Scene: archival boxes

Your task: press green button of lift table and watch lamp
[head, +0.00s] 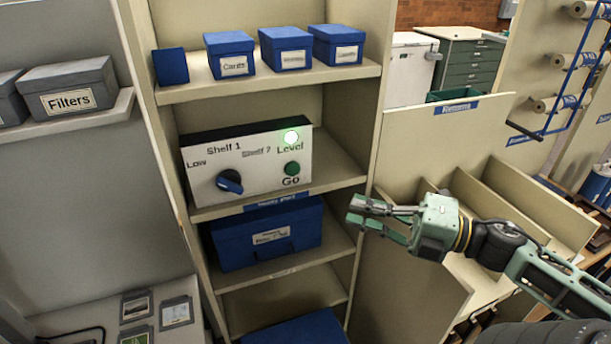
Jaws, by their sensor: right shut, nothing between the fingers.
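A white control panel (255,176) stands on the middle shelf of the rack. It carries a blue knob (229,182) at lower left, marked around with Low, Shelf 1 and Shelf 2. The green button (292,168) is at right, above the word Go. The lamp (291,137) above the word Level glows bright green-white. My right gripper (350,211) is right of the panel and lower in the picture, apart from the button, its fingers pointing left. It is shut and empty. My left gripper is not in view.
Small blue boxes (286,47) line the shelf above the panel. A larger blue box (267,239) sits on the shelf below. A grey Filters box (70,91) is at left. Beige dividers (480,210) stand behind and right of my right arm.

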